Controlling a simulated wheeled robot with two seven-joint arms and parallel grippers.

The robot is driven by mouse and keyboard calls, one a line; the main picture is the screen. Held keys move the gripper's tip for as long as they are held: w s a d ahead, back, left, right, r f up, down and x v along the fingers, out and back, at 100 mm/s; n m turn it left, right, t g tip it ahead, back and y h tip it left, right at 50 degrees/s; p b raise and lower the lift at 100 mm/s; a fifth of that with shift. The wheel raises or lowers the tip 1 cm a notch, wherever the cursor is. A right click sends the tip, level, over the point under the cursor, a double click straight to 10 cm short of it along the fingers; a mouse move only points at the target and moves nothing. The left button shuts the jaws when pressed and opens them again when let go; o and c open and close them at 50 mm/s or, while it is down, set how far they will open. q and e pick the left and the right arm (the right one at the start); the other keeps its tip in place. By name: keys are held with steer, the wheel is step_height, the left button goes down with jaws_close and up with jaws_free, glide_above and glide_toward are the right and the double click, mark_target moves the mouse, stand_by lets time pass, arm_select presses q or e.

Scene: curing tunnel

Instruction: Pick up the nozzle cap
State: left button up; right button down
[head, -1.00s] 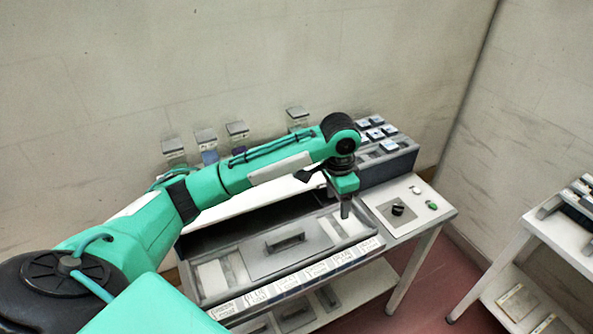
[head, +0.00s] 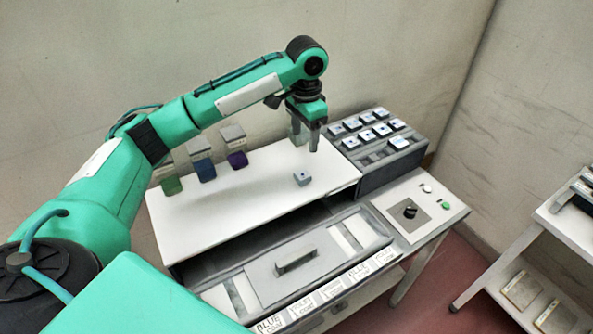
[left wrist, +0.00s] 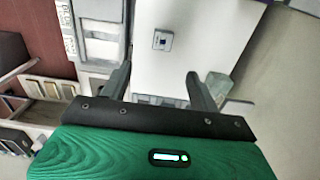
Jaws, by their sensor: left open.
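A small light-grey block with a dark dot on top, which I take to be the nozzle cap (head: 302,178), sits on the white bench top near its right end. It also shows in the left wrist view (left wrist: 162,40), beyond the gap between my fingers. My left gripper (head: 305,143) is above and a little behind the cap, fingers pointing down, open and empty. In the left wrist view its two fingers (left wrist: 158,72) are spread apart and nothing is between them. My right gripper is not in view.
Jars with green (head: 171,186), blue (head: 204,170) and purple (head: 237,159) contents stand along the wall; another is partly behind my gripper. A dark rack (head: 376,175) of similar blocks stands right. In front are a labelled drawer (head: 262,289) and a panel with a black knob (head: 410,211).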

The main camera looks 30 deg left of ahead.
arm_select(q)
steer(key=p, duration=0.2)
glide_above(302, 174)
steer(key=f, duration=0.7)
steer(key=shift+s+d, duration=0.15)
steer(key=shift+d, duration=0.15)
steer(key=shift+f, duration=0.45)
steer(key=shift+f+p, duration=0.35)
steer(key=shift+f, duration=0.1)
steer(key=f, duration=0.1)
steer(key=f+p, duration=0.2)
steer(key=f, duration=0.1)
steer(key=shift+a+f, duration=0.1)
steer(key=shift+a, duration=0.2)
steer(key=shift+f, duration=0.15)
steer(key=c, duration=1.1)
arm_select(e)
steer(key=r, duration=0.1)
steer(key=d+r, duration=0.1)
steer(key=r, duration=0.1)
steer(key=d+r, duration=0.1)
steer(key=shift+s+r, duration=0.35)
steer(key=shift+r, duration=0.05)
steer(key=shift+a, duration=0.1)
